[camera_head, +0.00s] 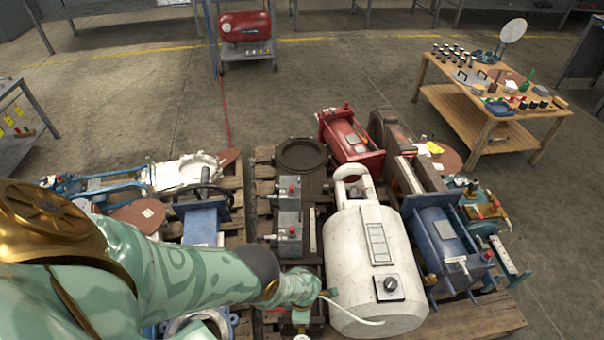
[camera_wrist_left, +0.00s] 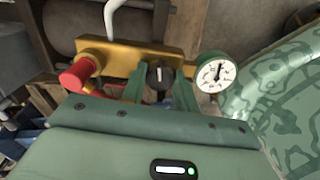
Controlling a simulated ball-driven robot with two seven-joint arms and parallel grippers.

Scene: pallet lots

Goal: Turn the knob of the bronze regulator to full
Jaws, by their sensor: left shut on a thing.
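The bronze regulator (camera_wrist_left: 120,56) is a gold-coloured block in the left wrist view. A red fitting (camera_wrist_left: 78,74) is on its left and a round white gauge (camera_wrist_left: 215,72) on its right. Its black knob (camera_wrist_left: 158,80) has a pale mark near the top. My left gripper (camera_wrist_left: 160,86) has its green fingers on either side of the knob, shut on it. The gauge needle points roughly up. In the head view my left arm reaches to the front middle, where the left gripper (camera_head: 299,316) is small and the regulator is mostly hidden. My right gripper is not in view.
A white tank (camera_head: 350,240) with a black dial stands just right of the gripper. Grey boxes with red buttons (camera_head: 289,235) are behind it on the pallet. A blue motor (camera_head: 445,240) is farther right. A wooden table (camera_head: 490,105) stands at the back right, with open floor around it.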

